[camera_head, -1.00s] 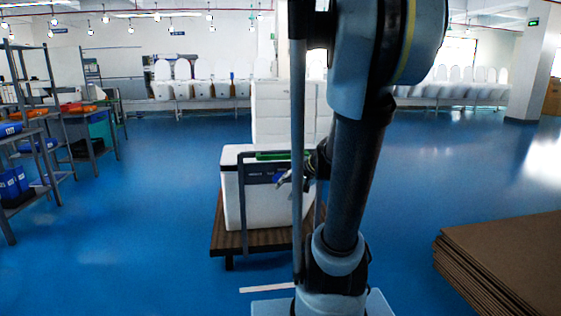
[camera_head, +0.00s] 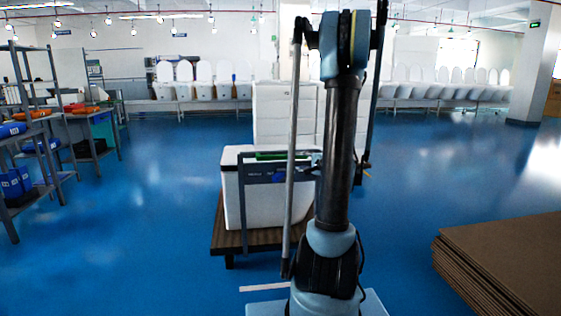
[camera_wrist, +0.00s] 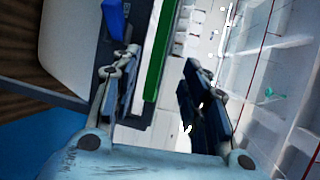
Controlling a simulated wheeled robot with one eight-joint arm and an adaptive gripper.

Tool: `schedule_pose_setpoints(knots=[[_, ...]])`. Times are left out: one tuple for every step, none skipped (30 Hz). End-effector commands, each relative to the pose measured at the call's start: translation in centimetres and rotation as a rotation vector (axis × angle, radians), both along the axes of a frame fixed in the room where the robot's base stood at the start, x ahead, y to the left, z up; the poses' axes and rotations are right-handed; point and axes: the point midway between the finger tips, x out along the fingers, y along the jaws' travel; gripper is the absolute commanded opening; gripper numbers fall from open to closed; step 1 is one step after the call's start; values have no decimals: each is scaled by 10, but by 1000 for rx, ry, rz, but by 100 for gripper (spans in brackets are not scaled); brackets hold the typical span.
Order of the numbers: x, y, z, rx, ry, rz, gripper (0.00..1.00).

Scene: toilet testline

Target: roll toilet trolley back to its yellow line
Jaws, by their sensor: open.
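The trolley (camera_head: 229,240) has a brown wooden deck and an upright grey frame handle (camera_head: 243,205) on its near side. A green strip (camera_head: 284,156) runs along the top of the handle. A white box (camera_head: 232,200) stands on the deck. My gripper (camera_head: 312,163) is at the right end of the handle's top, partly hidden by my arm. In the wrist view my gripper (camera_wrist: 160,88) is open, and the green strip (camera_wrist: 160,50) shows between its fingers. I cannot tell whether they touch it. I see no clearly yellow line.
A short whitish line (camera_head: 264,289) lies on the blue floor before the trolley. Stacked brown boards (camera_head: 505,260) lie at the right. Grey shelves (camera_head: 40,140) with bins stand at the left. White toilets line the back. Floor left of the trolley is clear.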

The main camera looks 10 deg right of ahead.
Motion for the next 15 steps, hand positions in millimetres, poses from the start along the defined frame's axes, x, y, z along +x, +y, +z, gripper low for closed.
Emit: schedule_pose_setpoints(knots=[[2,-2,0,7,-3,-5,41],[3,-2,0,9,-4,-6,41],[5,-1,-1,11,-5,-6,41],[7,0,-1,11,-5,-5,41],[9,1,-1,11,-5,-5,41],[12,3,-2,11,-4,-4,41],[16,5,-3,10,-4,-3,41],[20,6,-4,10,-4,-3,41],[25,9,-5,9,-5,-3,41],[30,11,-6,9,-5,-2,41],[34,13,-7,9,-4,-2,41],[41,16,-8,9,-4,-2,41],[46,18,-9,9,-4,-2,41],[51,20,-10,9,-4,-2,41],[57,23,-11,9,-4,-2,41]])
